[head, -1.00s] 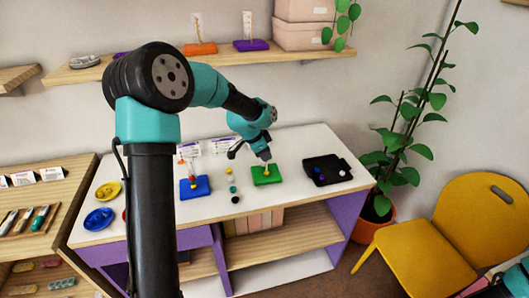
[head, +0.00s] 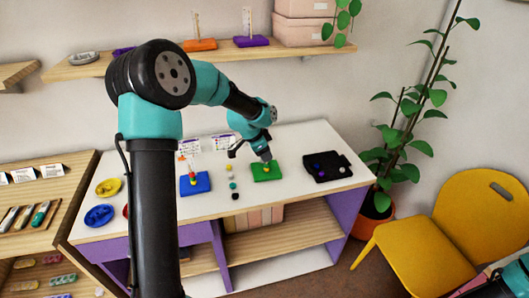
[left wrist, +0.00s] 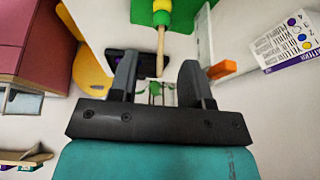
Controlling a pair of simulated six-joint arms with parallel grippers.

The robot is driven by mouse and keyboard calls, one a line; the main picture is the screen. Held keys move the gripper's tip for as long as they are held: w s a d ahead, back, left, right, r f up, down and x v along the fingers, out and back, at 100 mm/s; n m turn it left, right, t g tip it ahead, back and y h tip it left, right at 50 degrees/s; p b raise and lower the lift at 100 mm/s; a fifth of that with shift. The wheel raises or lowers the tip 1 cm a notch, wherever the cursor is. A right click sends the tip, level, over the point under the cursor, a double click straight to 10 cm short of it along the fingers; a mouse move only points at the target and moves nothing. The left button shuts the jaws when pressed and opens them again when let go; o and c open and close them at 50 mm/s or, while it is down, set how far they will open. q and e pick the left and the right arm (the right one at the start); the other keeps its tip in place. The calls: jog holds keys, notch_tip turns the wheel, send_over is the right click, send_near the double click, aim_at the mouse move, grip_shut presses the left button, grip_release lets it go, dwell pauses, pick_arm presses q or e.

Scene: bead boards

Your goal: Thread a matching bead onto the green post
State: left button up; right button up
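The green board (head: 267,173) lies on the white table top with its post upright. In the left wrist view a yellow bead (left wrist: 162,5) and a green bead (left wrist: 162,18) sit low on the wooden post (left wrist: 160,48), whose upper part is bare. In the head view my left gripper (head: 265,156) is right above the green board and partly hides the post. Loose beads stand in a row left of it, among them a yellow one (head: 229,167) and a black one (head: 235,196).
A blue board (head: 195,185) with a post of beads stands left of the loose beads. A black tray (head: 327,167) with a few beads is to the right. Yellow (head: 108,187) and blue (head: 99,215) dishes sit at the far left. Cards stand behind.

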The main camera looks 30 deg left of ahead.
pick_arm(q)
jog(key=shift+o, duration=0.6)
jog(key=v, duration=1.7)
jog(key=shift+r, duration=0.25)
